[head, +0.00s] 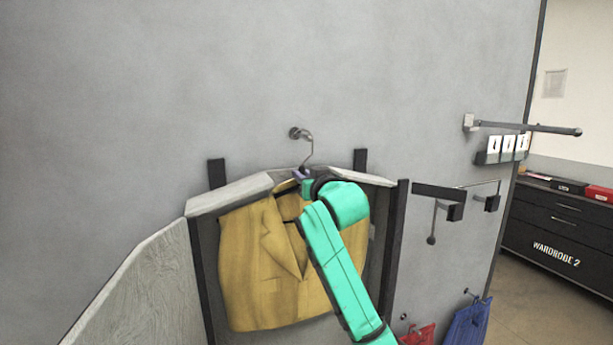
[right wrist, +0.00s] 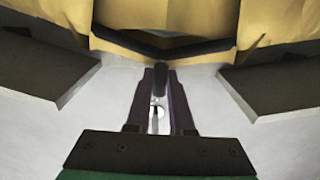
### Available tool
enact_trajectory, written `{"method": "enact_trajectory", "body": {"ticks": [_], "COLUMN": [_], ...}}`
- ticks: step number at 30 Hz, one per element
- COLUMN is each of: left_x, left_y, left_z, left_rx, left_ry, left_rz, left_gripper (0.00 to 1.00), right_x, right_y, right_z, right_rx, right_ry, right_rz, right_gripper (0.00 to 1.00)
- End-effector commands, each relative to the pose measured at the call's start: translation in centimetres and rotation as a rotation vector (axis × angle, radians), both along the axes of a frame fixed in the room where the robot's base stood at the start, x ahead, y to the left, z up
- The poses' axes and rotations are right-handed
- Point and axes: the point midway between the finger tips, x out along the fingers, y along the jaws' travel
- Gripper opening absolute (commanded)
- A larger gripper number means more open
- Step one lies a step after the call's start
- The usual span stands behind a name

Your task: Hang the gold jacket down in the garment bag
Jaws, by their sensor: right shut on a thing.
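The gold jacket (head: 262,265) hangs upright on a dark hanger within the open garment bag (head: 195,270), between its dark side edges. The jacket also shows in the right wrist view (right wrist: 190,22), with the dark hanger bar (right wrist: 165,50) below its edge in the picture. The metal hanger hook (head: 311,152) reaches up to a round wall peg (head: 296,132); I cannot tell whether it rests on it. My right gripper (head: 303,174) is shut on the hanger's neck, also seen in the right wrist view (right wrist: 158,82). My arm covers part of the jacket's right side. My left gripper is out of view.
The bag's grey flap (head: 140,290) stands open at left. To the right, a wall rail (head: 530,127) and a dark bracket (head: 438,193) stick out. Red (head: 418,335) and blue (head: 467,322) items hang low. A black drawer cabinet (head: 560,230) stands far right.

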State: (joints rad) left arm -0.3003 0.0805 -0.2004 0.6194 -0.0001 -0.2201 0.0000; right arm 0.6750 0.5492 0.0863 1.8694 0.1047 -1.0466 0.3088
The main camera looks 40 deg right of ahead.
Motion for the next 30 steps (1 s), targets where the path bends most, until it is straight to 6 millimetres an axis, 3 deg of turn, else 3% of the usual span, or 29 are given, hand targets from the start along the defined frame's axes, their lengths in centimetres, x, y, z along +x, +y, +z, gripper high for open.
{"method": "enact_trajectory", "body": {"ticks": [9,10,12,23,26,30], "left_x": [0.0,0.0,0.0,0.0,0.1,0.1], "left_y": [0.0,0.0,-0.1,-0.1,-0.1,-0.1], "left_z": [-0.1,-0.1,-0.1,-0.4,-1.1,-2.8], "left_rx": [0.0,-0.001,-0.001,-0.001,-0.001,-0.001], "left_ry": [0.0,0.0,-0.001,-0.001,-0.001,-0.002], "left_rz": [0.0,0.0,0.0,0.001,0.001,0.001], "left_gripper": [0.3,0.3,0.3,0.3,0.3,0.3], "right_x": [-0.1,-0.1,-0.1,-0.3,-1.4,-4.6], "right_y": [0.0,0.0,0.0,0.1,0.6,1.7], "right_z": [-0.3,-0.3,-0.3,-0.5,-0.7,-0.9], "right_rx": [-0.001,-0.001,-0.001,0.0,-0.001,-0.004], "right_ry": [-0.004,-0.004,-0.003,0.0,-0.002,-0.005], "right_rz": [0.0,0.0,0.0,0.001,0.002,0.001], "right_gripper": [0.0,0.28,0.55,0.55,0.55,0.55]}}
